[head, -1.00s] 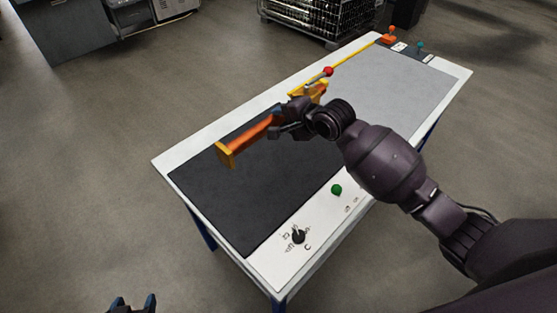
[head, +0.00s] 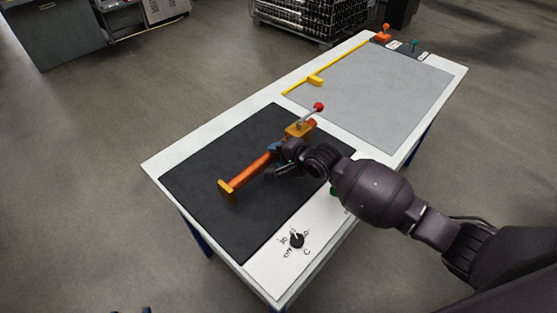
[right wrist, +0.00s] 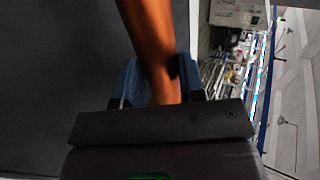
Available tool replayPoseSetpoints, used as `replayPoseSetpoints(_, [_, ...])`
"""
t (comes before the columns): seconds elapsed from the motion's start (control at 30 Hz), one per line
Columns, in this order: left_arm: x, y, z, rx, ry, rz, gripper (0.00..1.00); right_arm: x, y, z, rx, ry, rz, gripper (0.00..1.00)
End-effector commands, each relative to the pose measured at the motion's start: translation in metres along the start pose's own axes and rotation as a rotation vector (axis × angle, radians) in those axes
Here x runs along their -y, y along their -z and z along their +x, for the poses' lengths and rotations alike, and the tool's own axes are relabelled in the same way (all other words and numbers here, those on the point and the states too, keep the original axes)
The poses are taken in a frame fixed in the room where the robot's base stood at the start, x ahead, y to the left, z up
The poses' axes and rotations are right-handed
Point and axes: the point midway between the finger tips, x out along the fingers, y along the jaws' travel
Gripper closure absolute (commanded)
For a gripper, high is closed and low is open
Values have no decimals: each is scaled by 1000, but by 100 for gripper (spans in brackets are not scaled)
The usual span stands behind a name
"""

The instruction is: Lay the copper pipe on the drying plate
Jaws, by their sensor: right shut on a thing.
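The copper pipe (head: 250,172) has yellow end pieces and a lever with a red ball at its far end. My right gripper (head: 279,152) is shut around the pipe towards that far end. In the right wrist view the pipe (right wrist: 150,45) runs between the blue fingertips (right wrist: 158,82). The pipe is over the black plate (head: 205,165), slanting from near left to far right. I cannot tell whether it touches the plate. Only the fingertips of my left gripper (head: 131,310) show at the bottom edge, apart and empty.
A grey plate (head: 390,95) with a yellow edge strip (head: 315,80) fills the table's far half. A black dial (head: 297,240) sits at the near edge, with a green button (head: 334,191) partly behind my arm. Small orange (head: 382,36) and teal (head: 414,45) levers stand at the far end.

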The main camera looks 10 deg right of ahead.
Motion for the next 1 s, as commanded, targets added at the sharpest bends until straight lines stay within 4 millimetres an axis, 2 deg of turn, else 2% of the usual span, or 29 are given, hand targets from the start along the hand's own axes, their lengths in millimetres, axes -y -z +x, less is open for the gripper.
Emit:
replayPoseSetpoints(0.17, [0,-5,2,6,-1,2,36,-20,0,12,0,0,-1,100])
replayPoseSetpoints(0.57, [0,-4,2,5,-2,3,36,-22,0,14,0,3,-1,100])
replayPoseSetpoints(0.6, [0,-4,2,4,-2,3,36,-24,0,14,0,-1,0,60])
replayPoseSetpoints(0.63, [0,-4,2,4,-2,3,36,-24,0,13,0,-1,0,56])
replayPoseSetpoints(0.67, [0,-4,2,4,-2,3,36,-24,0,13,0,-1,0,53])
replayPoseSetpoints(1.0, [0,-3,2,3,-2,3,36,-20,0,11,-1,0,-2,53])
